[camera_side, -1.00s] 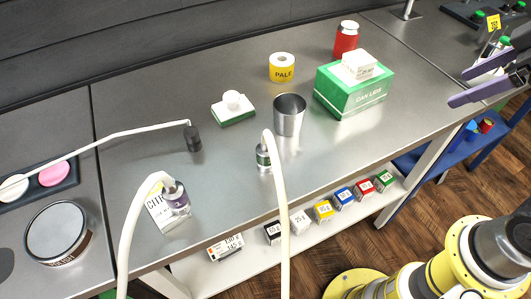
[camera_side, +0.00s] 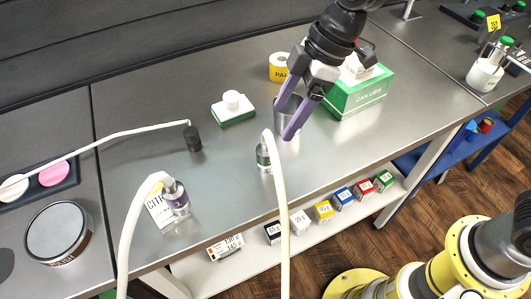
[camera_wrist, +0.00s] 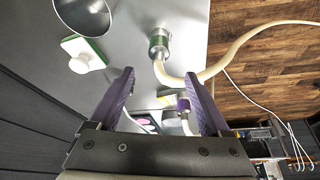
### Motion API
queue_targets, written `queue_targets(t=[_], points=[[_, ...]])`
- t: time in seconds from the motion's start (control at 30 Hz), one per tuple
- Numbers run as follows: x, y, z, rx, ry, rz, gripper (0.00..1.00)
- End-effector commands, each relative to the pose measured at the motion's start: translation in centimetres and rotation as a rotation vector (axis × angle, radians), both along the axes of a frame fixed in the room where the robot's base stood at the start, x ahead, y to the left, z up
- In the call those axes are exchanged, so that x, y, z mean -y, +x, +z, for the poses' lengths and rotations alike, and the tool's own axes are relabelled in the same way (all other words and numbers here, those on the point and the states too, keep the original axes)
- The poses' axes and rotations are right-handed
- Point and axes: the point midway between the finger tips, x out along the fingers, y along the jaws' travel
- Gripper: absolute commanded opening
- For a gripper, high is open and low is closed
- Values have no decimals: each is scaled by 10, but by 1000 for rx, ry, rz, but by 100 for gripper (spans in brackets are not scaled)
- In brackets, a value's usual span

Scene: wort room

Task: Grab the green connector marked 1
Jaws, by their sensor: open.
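A similar connector with a purple band (camera_side: 176,198) stands at the left on a hose.
The metal cup (camera_side: 284,127) is partly hidden behind my fingers. The green-and-white box (camera_side: 358,94), yellow roll (camera_side: 278,68) and green-based white block (camera_side: 233,112) stand behind. A dark-ended hose (camera_side: 193,138) lies left. Bench space between it and the connector is clear.

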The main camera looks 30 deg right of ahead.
Motion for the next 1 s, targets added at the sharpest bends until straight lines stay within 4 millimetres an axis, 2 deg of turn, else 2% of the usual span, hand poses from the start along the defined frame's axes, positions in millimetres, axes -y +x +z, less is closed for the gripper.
queue_targets(t=[0.1,0.23,0.47,0.8,1.0], points=[[-8,2,-23,-4,-2,0,81],[-15,4,-40,-3,-1,0,81],[-20,7,-53,-2,0,-1,81],[-36,12,-93,-2,0,-1,81],[-37,13,-96,1,1,-1,81]])
